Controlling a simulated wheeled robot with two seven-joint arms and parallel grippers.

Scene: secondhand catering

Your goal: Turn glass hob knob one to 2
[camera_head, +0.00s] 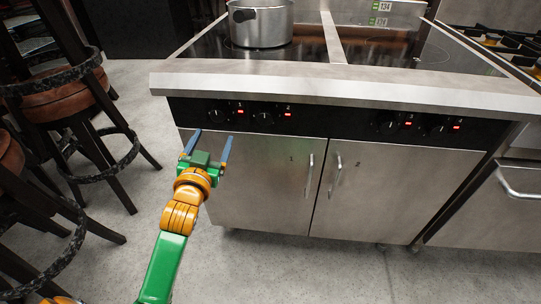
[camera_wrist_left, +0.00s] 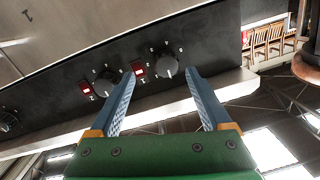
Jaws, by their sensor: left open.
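Hob knob one (camera_head: 216,115) is the leftmost dark round knob on the black control strip, under the left side of the glass hob (camera_head: 320,45). In the left wrist view, which is turned over, knob one (camera_wrist_left: 168,67) shows in the gap between my fingertips, with a red light beside it. Its pointer setting is too small to read surely. My left gripper (camera_head: 212,137) is open and empty, just below and in front of knob one. I cannot tell whether it touches. My right gripper is not in view.
Knob two (camera_head: 263,118) is close on the right; two more knobs sit farther right. A steel pot (camera_head: 261,24) stands on the hob. The steel counter edge (camera_head: 320,84) juts above the knobs. Cabinet handles (camera_head: 309,175) stick out below. Stools (camera_head: 75,95) stand at the left.

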